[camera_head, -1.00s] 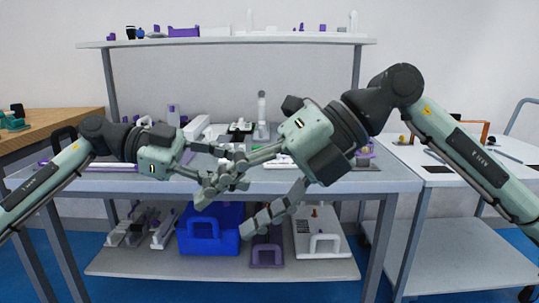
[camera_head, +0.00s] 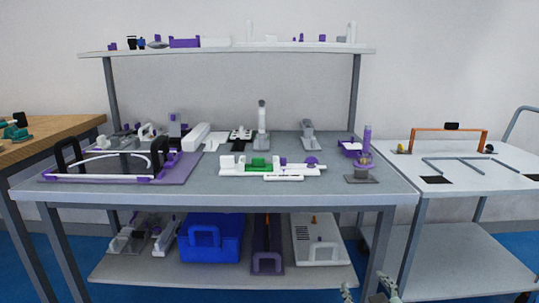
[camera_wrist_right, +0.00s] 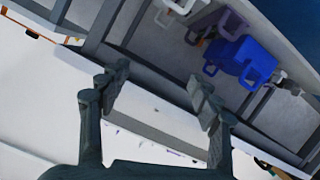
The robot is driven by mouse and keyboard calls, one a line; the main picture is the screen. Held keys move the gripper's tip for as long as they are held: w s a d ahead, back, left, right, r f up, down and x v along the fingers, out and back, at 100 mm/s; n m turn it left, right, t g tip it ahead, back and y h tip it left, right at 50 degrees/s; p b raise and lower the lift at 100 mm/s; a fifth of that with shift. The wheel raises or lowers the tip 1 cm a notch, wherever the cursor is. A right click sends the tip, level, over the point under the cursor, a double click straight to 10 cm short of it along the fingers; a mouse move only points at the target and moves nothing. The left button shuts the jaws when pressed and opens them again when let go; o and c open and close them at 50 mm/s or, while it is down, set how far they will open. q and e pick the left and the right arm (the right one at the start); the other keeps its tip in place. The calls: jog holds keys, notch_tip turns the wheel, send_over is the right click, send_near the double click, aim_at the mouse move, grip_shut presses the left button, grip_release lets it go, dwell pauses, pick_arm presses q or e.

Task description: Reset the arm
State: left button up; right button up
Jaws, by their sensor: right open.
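My right gripper (camera_head: 370,291) shows only as fingertips at the bottom edge of the head view, low in front of the workbench. In the right wrist view the same gripper (camera_wrist_right: 159,82) has its two fingers spread apart, with nothing between them. The rest of my right arm is out of the head view. My left arm and left gripper are not in either current view.
The workbench (camera_head: 225,193) holds a purple-based tray (camera_head: 185,172), a white fixture with a green part (camera_head: 258,166) and a purple post device (camera_head: 364,163). A blue bin (camera_head: 211,247) stands on the lower shelf. A white cart (camera_head: 470,184) is at right.

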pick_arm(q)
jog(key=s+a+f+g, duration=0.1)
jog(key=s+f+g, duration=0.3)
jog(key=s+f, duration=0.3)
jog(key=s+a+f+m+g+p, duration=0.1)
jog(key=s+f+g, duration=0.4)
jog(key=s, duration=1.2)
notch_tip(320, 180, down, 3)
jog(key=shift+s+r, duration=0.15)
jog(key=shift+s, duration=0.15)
pick_arm(e)
jog(key=s+d+f+g, duration=0.1)
jog(key=s+f+g, duration=0.2)
jog(key=s+f, duration=0.4)
jog(key=s+d+f+m+g, duration=0.1)
jog(key=s+d+f+g, duration=0.1)
jog(key=s+f+g, duration=0.2)
jog(key=s+d+f+g, duration=0.2)
jog(key=s+f+g, duration=0.2)
jog(key=s+f, duration=0.7)
jog(key=s, duration=0.5)
jog(key=shift+m+h, duration=0.3)
jog(key=shift+m, duration=0.1)
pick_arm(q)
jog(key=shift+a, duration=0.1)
pick_arm(e)
jog(key=shift+d, duration=0.1)
